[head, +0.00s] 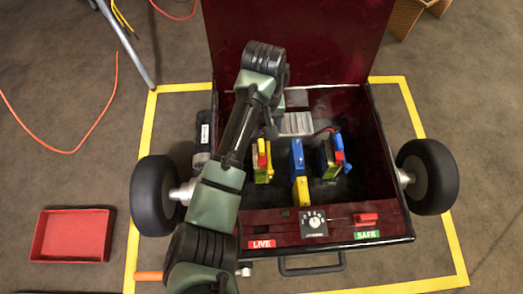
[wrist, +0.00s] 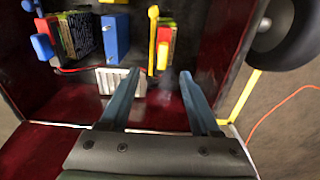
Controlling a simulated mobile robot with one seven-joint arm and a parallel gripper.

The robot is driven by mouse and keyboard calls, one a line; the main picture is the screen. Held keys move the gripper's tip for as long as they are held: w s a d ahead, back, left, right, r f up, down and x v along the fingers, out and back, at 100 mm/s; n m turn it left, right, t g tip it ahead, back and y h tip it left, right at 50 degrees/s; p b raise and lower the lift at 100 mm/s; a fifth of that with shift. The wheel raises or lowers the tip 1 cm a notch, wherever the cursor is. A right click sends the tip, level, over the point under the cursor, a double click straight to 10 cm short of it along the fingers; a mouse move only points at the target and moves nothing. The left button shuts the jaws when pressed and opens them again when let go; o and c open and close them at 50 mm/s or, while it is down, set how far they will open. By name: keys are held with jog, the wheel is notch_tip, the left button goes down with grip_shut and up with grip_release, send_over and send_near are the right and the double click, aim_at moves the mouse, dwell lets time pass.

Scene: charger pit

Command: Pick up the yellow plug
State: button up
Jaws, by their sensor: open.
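Several yellow parts show, and I cannot tell for certain which is the plug. A yellow block (head: 301,190) stands in the box in front of a blue block (head: 297,158). Another slim yellow piece, with red beside it, is on the left unit; it shows upright in the wrist view (wrist: 153,38). My gripper (wrist: 160,80) is open and empty. Its two fingers point toward that slim yellow piece and stay apart from it. In the head view my arm hides most of the gripper.
The dark red box (head: 390,222) has its lid raised at the back. A front panel holds a dial (head: 314,221) and a red switch (head: 366,218). A right unit (head: 326,160) stands inside. Wheels flank the box. A red tray (head: 72,235) lies on the floor at left.

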aim_at(261, 146)
notch_tip(261, 146, down, 4)
jog(key=shift+r+b, duration=0.15)
jog(key=shift+b, duration=0.65)
jog(key=f+b, duration=0.5)
jog(key=shift+s+a, duration=0.2)
jog(key=shift+a, duration=0.05)
grip_shut()
